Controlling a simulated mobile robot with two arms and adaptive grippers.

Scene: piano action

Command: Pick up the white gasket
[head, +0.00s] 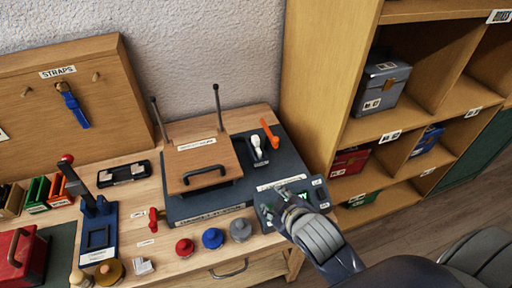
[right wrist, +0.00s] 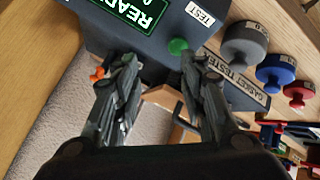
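I cannot make out a white gasket for certain in either view. A small white piece (head: 144,266) lies at the front of the bench, too small to identify. My right gripper (head: 290,203) is over the dark tester box at the bench's right end. In the right wrist view the right gripper (right wrist: 155,68) has its two fingers apart with nothing between them. A green button (right wrist: 178,46) on the tester box is just beyond the right-hand fingertip. The box's green screen (right wrist: 140,18) reads READY. My left gripper is not in view.
A wooden press plate with a black handle (head: 203,163) stands on a dark base labelled gasket tester. Red, blue and grey knobs (head: 213,239) line its front. A black tray (head: 124,173) and blue stand (head: 98,235) are left. Shelving (head: 330,120) stands right.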

